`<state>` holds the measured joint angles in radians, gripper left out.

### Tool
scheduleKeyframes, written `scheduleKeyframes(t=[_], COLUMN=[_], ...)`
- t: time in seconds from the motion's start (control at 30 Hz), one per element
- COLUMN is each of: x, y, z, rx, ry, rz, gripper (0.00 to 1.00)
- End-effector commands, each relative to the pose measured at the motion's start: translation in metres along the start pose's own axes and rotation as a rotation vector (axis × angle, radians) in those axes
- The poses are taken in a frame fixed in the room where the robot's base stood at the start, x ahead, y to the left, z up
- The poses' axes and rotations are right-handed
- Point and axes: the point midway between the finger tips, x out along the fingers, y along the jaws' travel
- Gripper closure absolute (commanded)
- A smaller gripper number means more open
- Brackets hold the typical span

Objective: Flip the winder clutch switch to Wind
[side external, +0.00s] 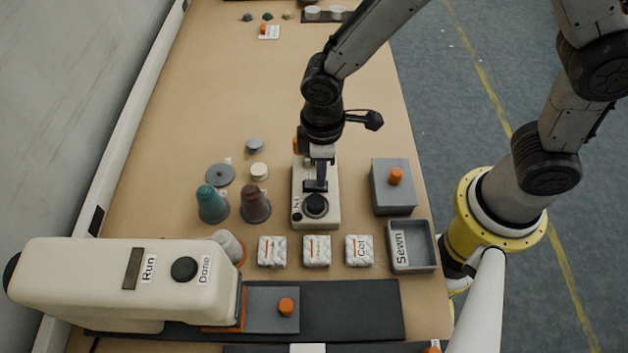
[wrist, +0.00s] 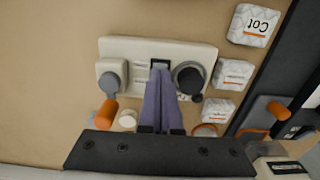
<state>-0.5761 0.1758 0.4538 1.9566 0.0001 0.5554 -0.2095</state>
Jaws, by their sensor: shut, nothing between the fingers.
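The winder (side external: 330,207) is a cream box near the middle of the table, with a round black knob (side external: 316,205) at its near end. It also shows in the wrist view (wrist: 125,48), with a grey round part at its left end and the dark knob (wrist: 188,77) at right. My gripper (side external: 316,188) is shut and empty, pointing down over the winder. In the wrist view its fingertips (wrist: 160,72) are at a small dark slot (wrist: 160,62), apparently the clutch switch. The fingers hide most of it, so its position and any contact cannot be told.
Teal (side external: 212,204) and brown (side external: 255,204) cones stand left of the winder. Three white wadding packs (side external: 316,251) lie in front. A grey box with an orange knob (side external: 393,190) and an open Sewn tray (side external: 428,262) are at right. A large cream machine (side external: 90,270) fills the near left.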

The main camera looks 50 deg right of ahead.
Motion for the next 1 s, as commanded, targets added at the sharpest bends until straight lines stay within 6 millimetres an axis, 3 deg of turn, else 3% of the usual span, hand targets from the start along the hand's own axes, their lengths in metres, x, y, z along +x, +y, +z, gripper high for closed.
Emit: scheduleKeyframes(t=[0.8, 1.0], x=[-0.060, -0.067], y=[0.000, 0.000], z=[0.000, 0.000], rx=[0.000, 0.000], ry=[0.002, 0.000], rz=[0.001, 0.000], gripper=[1.00, 1.00])
